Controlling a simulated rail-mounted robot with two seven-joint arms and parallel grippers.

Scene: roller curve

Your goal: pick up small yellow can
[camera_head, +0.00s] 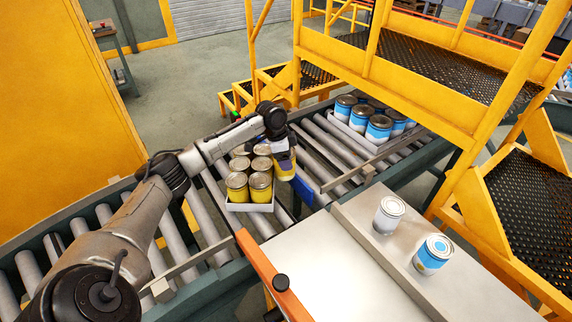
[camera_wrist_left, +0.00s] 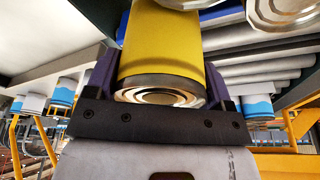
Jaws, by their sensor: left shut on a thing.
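My left gripper (camera_head: 284,168) is shut on a small yellow can (camera_wrist_left: 163,45), which sits between its two purple fingers in the left wrist view. In the head view the gripper is at the right edge of the white tray (camera_head: 250,208), and it partly hides the held can. Several other yellow cans (camera_head: 237,186) with metal lids stand upright in that tray on the roller conveyor. I cannot tell whether the held can touches the tray or its neighbours. My right gripper is out of view.
A second tray of blue-and-white cans (camera_head: 378,128) stands further along the rollers (camera_head: 325,150). A plain white can (camera_head: 388,214) and a blue-and-white can (camera_head: 433,253) stand on the grey worktop (camera_head: 375,255) at right. Yellow steps and railings (camera_head: 462,215) rise beyond it.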

